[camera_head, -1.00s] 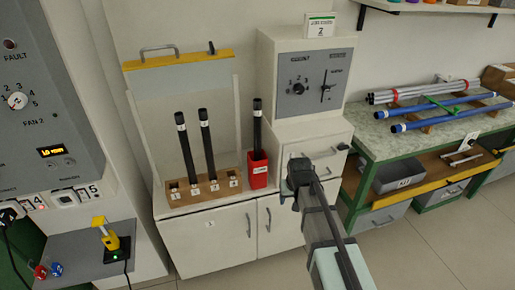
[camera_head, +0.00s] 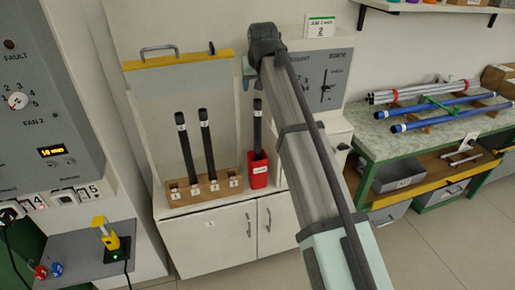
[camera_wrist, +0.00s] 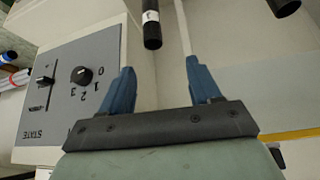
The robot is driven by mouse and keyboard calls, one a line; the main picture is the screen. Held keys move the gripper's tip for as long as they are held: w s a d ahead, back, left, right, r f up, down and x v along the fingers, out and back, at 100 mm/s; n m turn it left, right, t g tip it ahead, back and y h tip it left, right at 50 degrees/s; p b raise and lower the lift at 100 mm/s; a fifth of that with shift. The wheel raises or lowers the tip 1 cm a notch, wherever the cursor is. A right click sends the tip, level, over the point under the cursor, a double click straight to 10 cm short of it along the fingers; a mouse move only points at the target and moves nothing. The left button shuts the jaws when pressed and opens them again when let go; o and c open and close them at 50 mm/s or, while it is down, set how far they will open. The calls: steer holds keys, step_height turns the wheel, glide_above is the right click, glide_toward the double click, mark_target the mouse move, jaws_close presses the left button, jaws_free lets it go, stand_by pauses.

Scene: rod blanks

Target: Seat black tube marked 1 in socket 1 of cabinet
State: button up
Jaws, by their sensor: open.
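A black tube (camera_head: 258,125) with a white band near its top stands upright in a red holder (camera_head: 258,172); its number is too small to read. Its top end (camera_wrist: 152,38) shows in the wrist view, ahead of my fingertips and between their lines. My gripper (camera_wrist: 160,68) is open and empty, its blue fingers spread; the head view mostly hides it behind my arm. The cabinet's wooden socket block (camera_head: 181,199) has a row of numbered sockets. Two other black tubes (camera_head: 186,150) (camera_head: 207,145) stand tilted in its middle sockets. The leftmost and rightmost sockets look empty.
A raised panel with a yellow edge (camera_head: 180,61) hangs over the socket bay. A grey dial panel (camera_head: 325,85) is right of the bay, and also left of my fingers in the wrist view (camera_wrist: 65,85). A green bench (camera_head: 420,150) with rods stands farther right.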

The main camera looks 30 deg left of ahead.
mark_target(257, 110)
steer(key=shift+m+g+h, duration=0.6)
steer(key=x, duration=1.4)
steer(key=shift+w+d+f, duration=0.25)
jaws_close()
